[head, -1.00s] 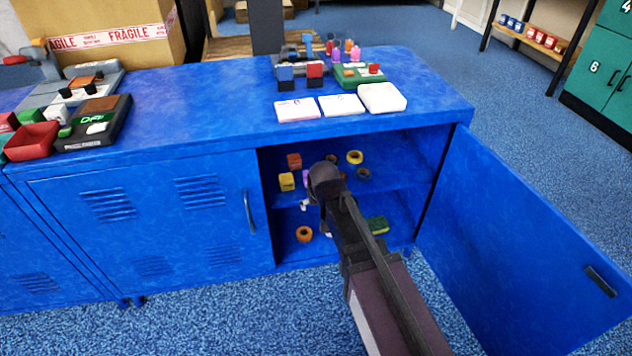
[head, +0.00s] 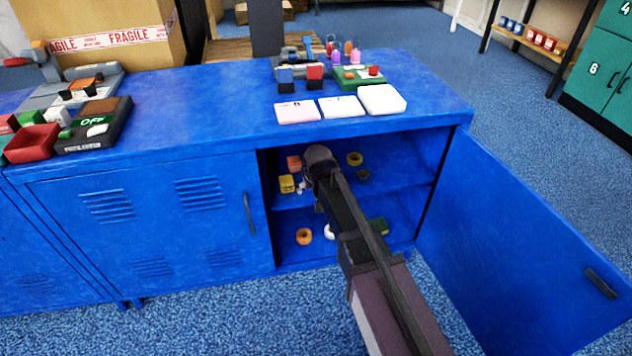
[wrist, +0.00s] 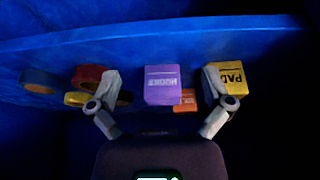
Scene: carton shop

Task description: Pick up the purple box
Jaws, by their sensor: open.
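The purple box (wrist: 162,84) sits on the cabinet's upper shelf, centred in the wrist view, with white lettering on its face. My gripper (wrist: 160,92) is open, with one finger to each side of the box and a gap on both sides. In the head view my arm's end (head: 320,165) reaches into the open cabinet and hides the purple box.
A yellow box (wrist: 229,78) stands close by the right finger, and an orange box (wrist: 185,99) is beside the purple one. Tape rolls (head: 355,159) lie on the same shelf. The open cabinet door (head: 535,245) stands to the right.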

